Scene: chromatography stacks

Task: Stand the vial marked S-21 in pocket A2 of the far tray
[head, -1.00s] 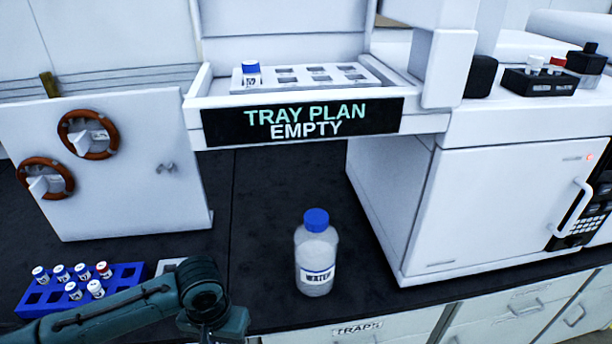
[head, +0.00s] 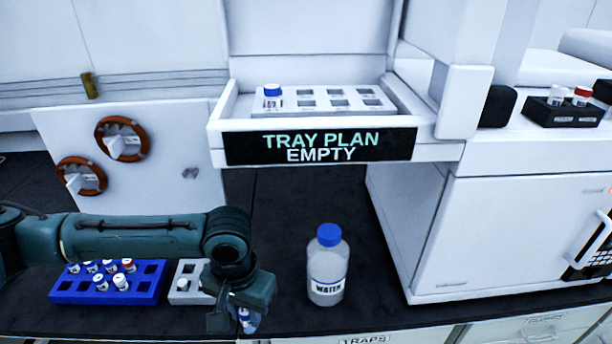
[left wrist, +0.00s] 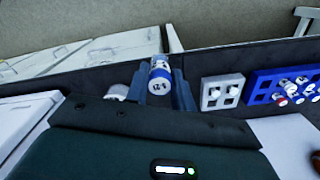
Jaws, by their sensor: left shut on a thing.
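My left gripper (head: 234,316) is shut on a blue-capped vial (head: 246,319) above the black bench near its front edge. In the left wrist view the vial (left wrist: 159,76) sits between the two fingers, its cap facing the camera; the cap mark is too small to read surely. The white tray (head: 376,112) lies in the raised white bay behind the "TRAY PLAN EMPTY" sign (head: 320,147). It has two rows of pockets. Another blue-capped vial (head: 272,98) stands in its leftmost column; the other pockets look empty. My right gripper is out of view.
A water bottle (head: 328,270) stands on the bench right of the gripper. A blue rack (head: 146,290) with several vials and a small grey rack (head: 183,294) are to the left. A white cabinet (head: 480,235) bounds the right. Bench between bottle and bay is clear.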

